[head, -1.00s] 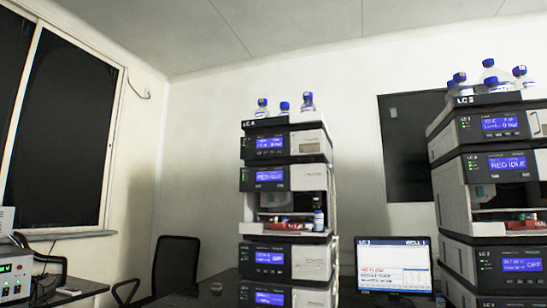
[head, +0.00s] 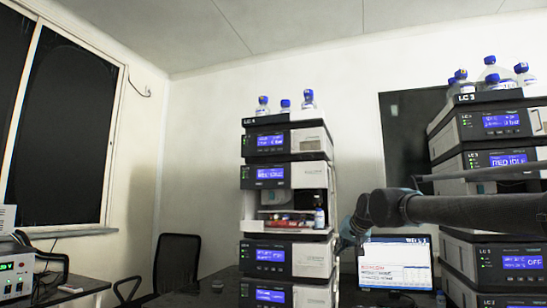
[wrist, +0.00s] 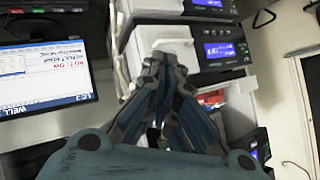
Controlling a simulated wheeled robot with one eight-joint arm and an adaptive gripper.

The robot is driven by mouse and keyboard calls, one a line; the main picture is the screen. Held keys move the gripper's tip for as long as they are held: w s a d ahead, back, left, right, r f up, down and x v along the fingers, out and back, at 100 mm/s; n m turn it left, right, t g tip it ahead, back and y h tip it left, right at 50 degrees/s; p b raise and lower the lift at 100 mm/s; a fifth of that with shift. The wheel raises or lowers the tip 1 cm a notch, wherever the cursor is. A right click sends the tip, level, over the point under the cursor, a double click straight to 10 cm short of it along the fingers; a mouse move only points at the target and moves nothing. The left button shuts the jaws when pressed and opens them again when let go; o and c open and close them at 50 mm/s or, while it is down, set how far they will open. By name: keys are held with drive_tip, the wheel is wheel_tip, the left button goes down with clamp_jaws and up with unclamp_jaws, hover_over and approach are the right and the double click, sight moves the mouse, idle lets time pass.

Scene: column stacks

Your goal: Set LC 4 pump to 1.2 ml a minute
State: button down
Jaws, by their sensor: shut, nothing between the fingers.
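The LC 4 stack (head: 249,123) stands upright in the middle of the head view. Its top module has a lit blue display (head: 270,141) with small text, partly readable as "bar"; I cannot read a flow value. More modules with blue displays sit below it. My gripper (head: 345,240) hangs just right of the lower part of this stack, seen small and dark. In the wrist view my gripper (wrist: 160,60) is shut and empty, its fingertips together. Behind it is a stack, seen upside down, with a lit display (wrist: 219,50). I cannot tell whether the fingers touch anything.
A monitor (head: 395,265) stands right of the LC 4 stack, partly behind my arm; it also shows in the wrist view (wrist: 45,70). Another stack (head: 492,123) stands at the right. Blue-capped bottles (head: 285,106) top the LC 4 stack. A black chair (head: 178,262) is at left.

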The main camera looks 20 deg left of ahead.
drive_tip(key=w+a+r+m+t+y, duration=0.1)
drive_tip(key=w+a+r+t+y, duration=0.1)
drive_tip(key=a+r, duration=0.8)
drive_tip(key=w+a+r+m+t+y, duration=0.1)
drive_tip(key=w+a+r+t+y, duration=0.1)
drive_tip(key=a+r, duration=0.8)
drive_tip(key=w+a+r+m+t+y, duration=0.1)
drive_tip(key=w+a+r+t+y, duration=0.1)
drive_tip(key=a+r, duration=0.8)
wheel_tip(320, 180, up, 10)
drive_tip(key=shift+w+a+f+m+y, duration=0.15)
drive_tip(key=shift+w+a+m+y, duration=0.3)
drive_tip(key=shift+y, duration=0.35)
drive_tip(key=shift+w+d, duration=0.15)
approach(269, 149)
drive_tip(key=shift+w+a+r, duration=0.1)
drive_tip(key=shift+w+a, duration=0.25)
drive_tip(key=shift+a, duration=0.4)
drive_tip(key=shift+w+a+r, duration=0.1)
drive_tip(key=shift+w+a, duration=0.25)
drive_tip(key=shift+a, duration=0.4)
drive_tip(key=shift+w+a+r, duration=0.1)
drive_tip(key=shift+w+a, duration=0.3)
drive_tip(key=shift+a, duration=0.35)
drive_tip(key=shift+w, duration=0.7)
drive_tip(key=shift+s, duration=0.15)
drive_tip(key=shift+s+a, duration=0.1)
drive_tip(key=shift+s, duration=0.6)
